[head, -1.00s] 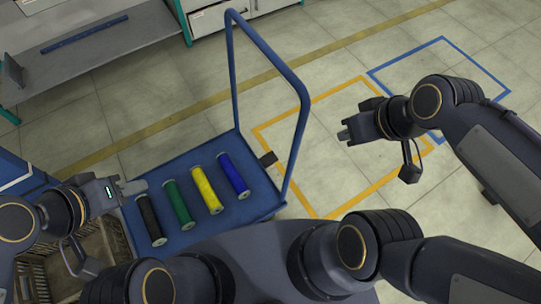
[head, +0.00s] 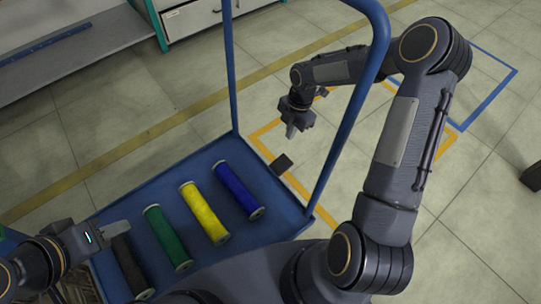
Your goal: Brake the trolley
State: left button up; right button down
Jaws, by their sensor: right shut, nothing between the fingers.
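The blue trolley (head: 180,165) stands on the floor with its tall blue tube handle (head: 232,70) at its right side. A small dark pedal (head: 283,164) sticks out from the trolley's edge, below the handle frame. My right gripper (head: 291,130) is shut and empty, pointing down, above and slightly beyond the pedal in the picture, apart from it. My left gripper (head: 118,228) is over the trolley's left part, close to the black bobbin; its jaw state is unclear.
Black (head: 131,266), green (head: 167,238), yellow (head: 205,212) and blue (head: 239,190) bobbins lie on the trolley deck. Orange and blue (head: 497,92) floor markings lie to the right. A grey bench (head: 75,50) and a drawer cabinet (head: 195,18) stand at the back.

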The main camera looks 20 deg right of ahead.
jog(key=shift+w+a+f, duration=0.15)
jog(key=shift+f, duration=0.05)
jog(key=b, duration=0.6)
send_over(283, 163)
notch_tip(283, 163, down, 12)
jog(key=shift+f, duration=0.25)
jog(key=shift+d+f, duration=0.3)
jog(key=shift+f, duration=0.35)
jog(key=shift+w+d+f+y, duration=0.1)
jog(key=shift+d+y, duration=0.05)
jog(key=shift+y, duration=0.15)
